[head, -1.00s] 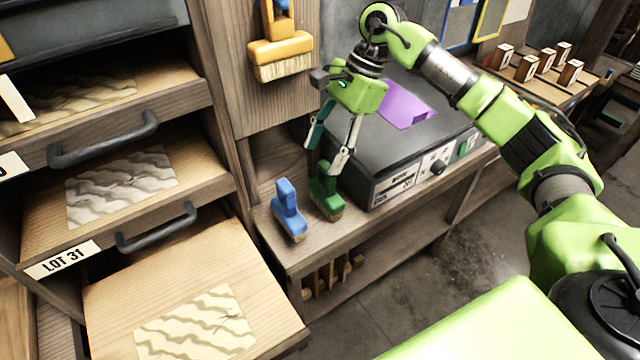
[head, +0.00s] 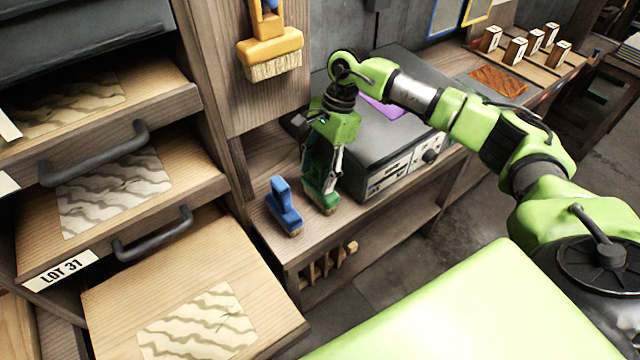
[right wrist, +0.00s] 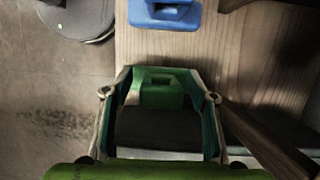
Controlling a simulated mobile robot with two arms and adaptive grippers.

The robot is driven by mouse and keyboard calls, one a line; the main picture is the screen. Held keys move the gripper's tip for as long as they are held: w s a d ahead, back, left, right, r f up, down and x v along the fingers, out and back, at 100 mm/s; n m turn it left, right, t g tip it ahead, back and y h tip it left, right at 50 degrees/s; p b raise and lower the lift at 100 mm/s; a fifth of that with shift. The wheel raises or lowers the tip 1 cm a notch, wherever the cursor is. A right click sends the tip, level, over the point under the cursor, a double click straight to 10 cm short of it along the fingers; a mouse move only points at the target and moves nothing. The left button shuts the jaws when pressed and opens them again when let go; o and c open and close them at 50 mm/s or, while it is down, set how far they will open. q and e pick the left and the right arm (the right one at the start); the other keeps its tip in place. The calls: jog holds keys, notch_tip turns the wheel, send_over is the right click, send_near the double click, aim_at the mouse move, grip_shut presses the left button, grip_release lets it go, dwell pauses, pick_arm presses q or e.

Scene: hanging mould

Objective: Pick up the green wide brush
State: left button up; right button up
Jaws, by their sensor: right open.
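The green wide brush (head: 323,198) stands on the wooden bench, bristles down, in front of the grey box-shaped device. My right gripper (head: 320,180) comes down over it from above, one finger on each side of its handle. In the right wrist view the green brush (right wrist: 162,88) shows between the two spread fingertips of the gripper (right wrist: 160,96). The gripper is open; gaps show between the fingers and the brush block. The gripper partly hides the brush handle in the head view. My left gripper is not in view.
A blue brush (head: 284,208) stands close to the left on the bench (head: 262,228). The grey device (head: 385,165) stands just behind and right. An orange brush (head: 270,52) hangs on the panel above. Open drawers (head: 190,290) jut out at left.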

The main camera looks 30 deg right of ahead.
jog(key=shift+a+f, duration=0.2)
jog(key=shift+f, duration=0.4)
jog(key=shift+a+f, duration=0.15)
jog(key=shift+f, duration=0.45)
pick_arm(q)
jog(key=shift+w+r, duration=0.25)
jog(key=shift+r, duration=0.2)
pick_arm(e)
jog(key=c, duration=1.3)
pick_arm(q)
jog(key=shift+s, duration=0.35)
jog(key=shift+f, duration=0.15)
pick_arm(e)
jog(key=shift+r, duration=0.15)
